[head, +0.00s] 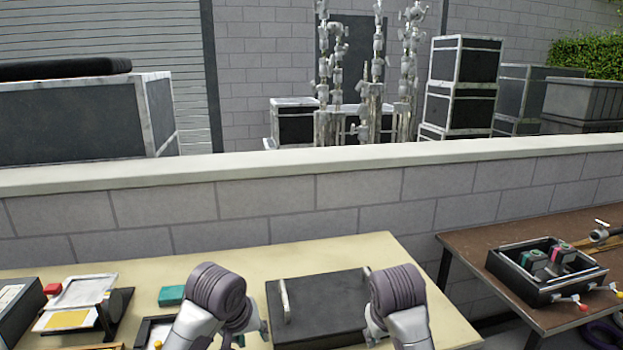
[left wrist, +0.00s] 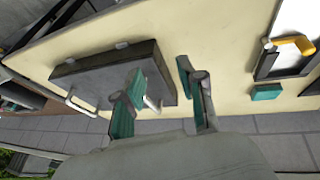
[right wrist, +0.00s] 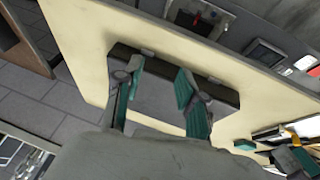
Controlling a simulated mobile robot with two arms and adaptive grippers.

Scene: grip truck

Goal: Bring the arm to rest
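My left gripper (head: 243,338) hangs over the cream table (head: 355,247) at the left edge of a flat dark case (head: 320,298). In the left wrist view its teal fingers (left wrist: 160,72) are spread apart with nothing between them. My right gripper (head: 372,334) is at the right edge of the same case, mostly hidden behind its wrist in the head view. In the right wrist view its fingers (right wrist: 160,68) are apart and empty. The case lies flat on the table and shows two upright light handles. It also shows in the left wrist view (left wrist: 85,85) and right wrist view (right wrist: 157,103).
A teal block (head: 171,295), a red block (head: 52,288) and an open box with a white lid (head: 85,292) are on the table's left. A brown table (head: 470,245) at right carries a black tray (head: 521,287) with tools. A low block wall (head: 300,205) runs behind.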

